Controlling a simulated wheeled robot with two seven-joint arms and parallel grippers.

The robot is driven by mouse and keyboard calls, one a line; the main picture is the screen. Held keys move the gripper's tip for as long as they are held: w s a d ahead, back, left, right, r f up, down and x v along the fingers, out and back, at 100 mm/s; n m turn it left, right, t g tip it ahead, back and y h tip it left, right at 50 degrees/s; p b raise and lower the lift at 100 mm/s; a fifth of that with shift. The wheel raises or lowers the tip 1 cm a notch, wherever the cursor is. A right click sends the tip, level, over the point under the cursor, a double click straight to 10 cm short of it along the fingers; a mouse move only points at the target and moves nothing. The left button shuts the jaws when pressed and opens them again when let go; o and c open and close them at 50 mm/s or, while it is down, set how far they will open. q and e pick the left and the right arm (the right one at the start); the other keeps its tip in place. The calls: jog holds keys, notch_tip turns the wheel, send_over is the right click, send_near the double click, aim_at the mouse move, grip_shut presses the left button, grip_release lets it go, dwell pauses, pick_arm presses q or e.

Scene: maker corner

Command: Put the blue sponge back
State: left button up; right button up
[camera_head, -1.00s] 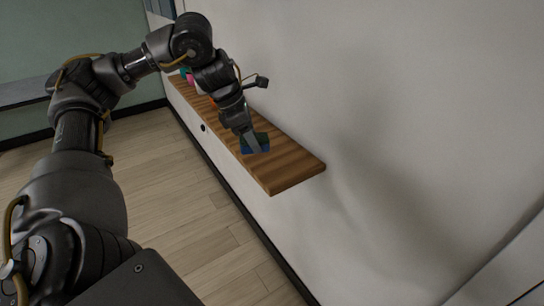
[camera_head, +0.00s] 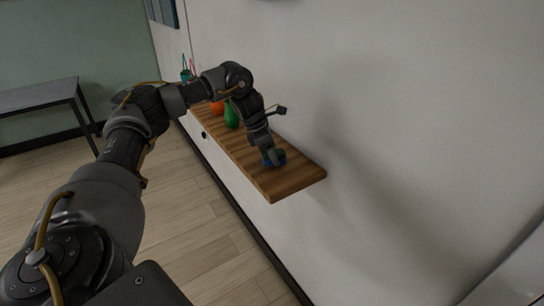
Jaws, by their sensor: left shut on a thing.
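The blue sponge (camera_head: 280,159) is at the near part of the wooden wall shelf (camera_head: 290,182). It has a blue lower part and a darker top, and much of it is hidden by the fingers. My left gripper (camera_head: 272,156) points down and is shut on the sponge. The sponge appears at the shelf's surface; I cannot tell whether it rests on it or is slightly above. My right gripper is not in view.
A green object (camera_head: 231,116) and an orange object (camera_head: 217,108) stand farther back on the shelf. A teal container (camera_head: 186,75) is at its far end. A grey table (camera_head: 40,96) stands at the left. The shelf's near end is bare.

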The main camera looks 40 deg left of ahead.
pick_arm(q)
jog(key=shift+a+f, duration=0.1)
jog(key=shift+f, duration=0.75)
jog(key=shift+f, duration=0.15)
jog(key=o, duration=1)
jog(key=shift+c, duration=0.2)
